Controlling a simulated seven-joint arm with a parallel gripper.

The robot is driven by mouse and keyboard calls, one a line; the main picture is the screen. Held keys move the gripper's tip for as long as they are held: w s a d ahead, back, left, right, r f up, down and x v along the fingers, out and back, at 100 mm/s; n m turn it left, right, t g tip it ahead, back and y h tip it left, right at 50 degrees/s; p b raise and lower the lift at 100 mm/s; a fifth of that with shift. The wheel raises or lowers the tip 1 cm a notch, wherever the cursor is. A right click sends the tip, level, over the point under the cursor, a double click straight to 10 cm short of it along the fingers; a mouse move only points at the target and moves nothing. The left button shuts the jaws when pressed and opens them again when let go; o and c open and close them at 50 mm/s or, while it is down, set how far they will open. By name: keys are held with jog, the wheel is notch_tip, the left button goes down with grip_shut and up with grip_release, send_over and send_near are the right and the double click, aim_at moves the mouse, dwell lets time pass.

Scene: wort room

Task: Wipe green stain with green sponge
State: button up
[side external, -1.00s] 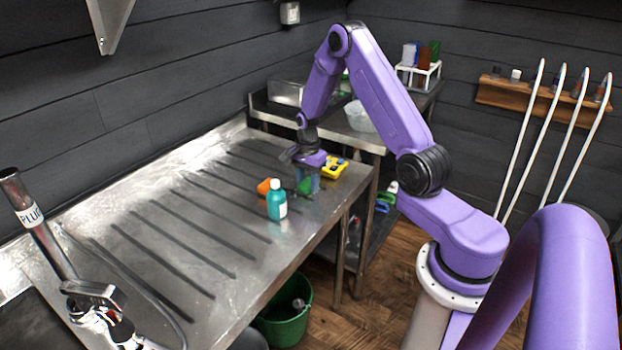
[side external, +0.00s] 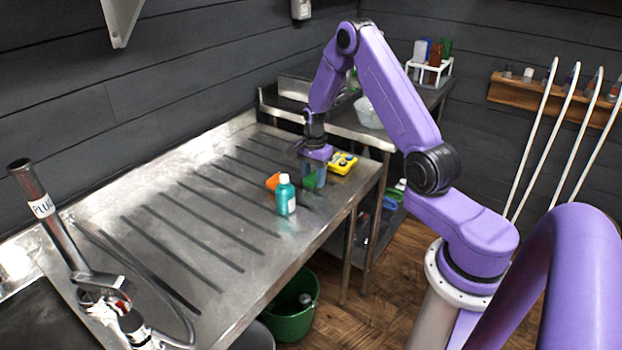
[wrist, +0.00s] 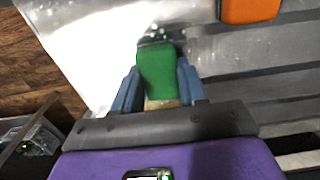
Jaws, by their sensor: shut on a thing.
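My gripper (wrist: 160,92) is shut on the green sponge (wrist: 157,70), which sits between its blue fingers in the wrist view. In the side external view my gripper (side external: 313,178) points down, low over the steel drainboard (side external: 200,215), just behind the teal bottle. Only a little green of the sponge shows there. I cannot tell whether the sponge touches the steel. I cannot make out a green stain in either view. A small dark speckled patch shows just past the sponge's far end in the wrist view, too blurred to identify.
An orange sponge-like block (side external: 272,181) lies left, and a yellow device (side external: 343,163) right. A green bucket (side external: 292,312) stands on the floor. The drainboard's left part is clear.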

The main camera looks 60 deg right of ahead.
jog(key=shift+d, duration=2.7)
jog(key=shift+a, duration=1.85)
jog(key=shift+a+f, duration=0.2)
jog(key=shift+a, duration=1.75)
jog(key=shift+s, duration=0.1)
jog(key=shift+d+r, duration=0.1)
jog(key=shift+r, duration=3)
